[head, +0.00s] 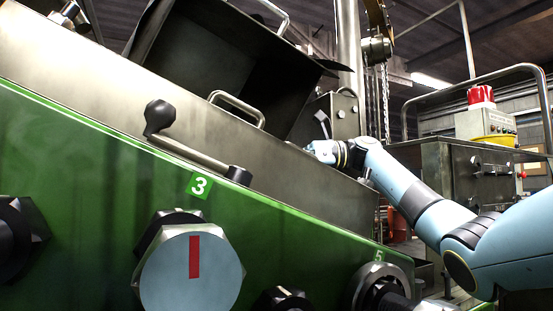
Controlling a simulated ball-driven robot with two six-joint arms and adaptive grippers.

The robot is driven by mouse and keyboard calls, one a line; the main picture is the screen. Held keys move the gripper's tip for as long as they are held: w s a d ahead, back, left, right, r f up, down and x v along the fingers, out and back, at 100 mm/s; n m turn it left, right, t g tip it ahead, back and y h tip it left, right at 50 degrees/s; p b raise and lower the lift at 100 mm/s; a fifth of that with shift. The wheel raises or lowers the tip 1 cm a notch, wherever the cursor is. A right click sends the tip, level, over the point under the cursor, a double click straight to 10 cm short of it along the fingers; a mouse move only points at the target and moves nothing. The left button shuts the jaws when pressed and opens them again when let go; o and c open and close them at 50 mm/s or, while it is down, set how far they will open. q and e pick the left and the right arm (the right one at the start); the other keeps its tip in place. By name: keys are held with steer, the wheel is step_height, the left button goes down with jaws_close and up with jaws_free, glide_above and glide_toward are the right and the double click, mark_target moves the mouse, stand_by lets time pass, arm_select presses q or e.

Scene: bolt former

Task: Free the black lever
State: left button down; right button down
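A lever (195,155) with a black knob at its upper left end and a grey bar lies slanted across the machine's front, above the number 3. A second, smaller dark lever (322,119) stands near a dark plate at the centre right. I cannot tell which of the two is the black lever. My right gripper (304,149) reaches in from the right and is just below the smaller lever. Its fingers are too small and too much hidden by the wrist to show whether they are open or touching anything. My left gripper is not in view.
The tilted machine has a grey metal top edge (90,75) and a green front (80,160) with large knobs (190,270). An open dark hood (215,60) with a metal handle (237,106) rises behind. A control box (485,125) with a red lamp stands right.

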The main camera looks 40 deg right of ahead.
steer(key=shift+w+a+r, duration=0.15)
steer(key=shift+w+a, duration=0.05)
steer(key=shift+a, duration=0.15)
stand_by(0.5)
steer(key=v, duration=0.7)
steer(key=shift+d, duration=0.3)
stand_by(0.3)
